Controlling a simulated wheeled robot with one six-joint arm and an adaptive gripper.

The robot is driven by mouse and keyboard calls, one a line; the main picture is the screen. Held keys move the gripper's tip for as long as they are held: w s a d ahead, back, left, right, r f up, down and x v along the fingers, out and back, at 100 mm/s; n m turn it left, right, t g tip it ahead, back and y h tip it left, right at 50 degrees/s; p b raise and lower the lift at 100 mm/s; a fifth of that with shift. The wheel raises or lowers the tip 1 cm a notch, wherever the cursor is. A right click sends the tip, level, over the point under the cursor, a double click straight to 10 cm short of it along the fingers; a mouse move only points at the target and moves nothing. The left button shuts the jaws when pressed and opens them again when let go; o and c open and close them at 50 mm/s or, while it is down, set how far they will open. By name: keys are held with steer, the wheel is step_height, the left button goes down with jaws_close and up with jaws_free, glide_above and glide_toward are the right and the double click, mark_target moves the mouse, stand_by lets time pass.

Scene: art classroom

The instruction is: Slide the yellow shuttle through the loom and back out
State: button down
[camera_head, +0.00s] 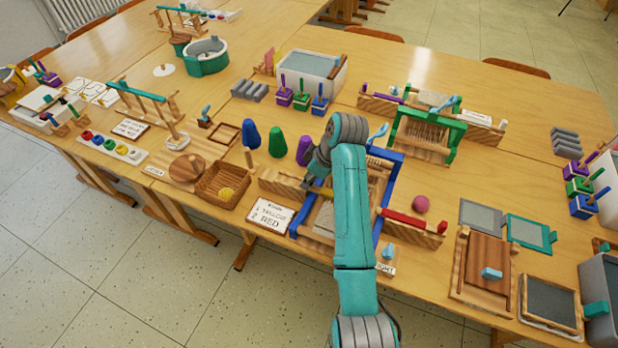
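The blue-framed loom (392,193) stands on the near table, partly hidden behind my teal arm. My gripper (309,182) points down at its left side, over the inner end of a wooden rail (279,182). A small yellow piece (321,190), probably the yellow shuttle, shows beside the fingertips; most of it is hidden. I cannot tell whether the fingers hold it. A red shuttle (402,218) lies on the wooden rail at the loom's right. A card (269,214) before the loom lists yellow, then red.
Blue (250,137), green (277,146) and purple (304,150) cones stand behind the left rail. A basket (208,188) with a yellow ball is left, a pink ball (421,204) right. A green-framed loom (428,134) stands behind.

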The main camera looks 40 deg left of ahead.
glide_toward(264, 173)
steer(key=a+f, duration=0.2)
steer(key=f, duration=0.1)
steer(key=a+f, duration=0.1)
steer(key=shift+s+a+f, duration=0.25)
steer(key=shift+s, duration=0.05)
steer(key=c, duration=1)
jaws_free()
steer(key=shift+a, duration=0.15)
steer(key=v, duration=1.2)
steer(key=shift+s+f, duration=0.1)
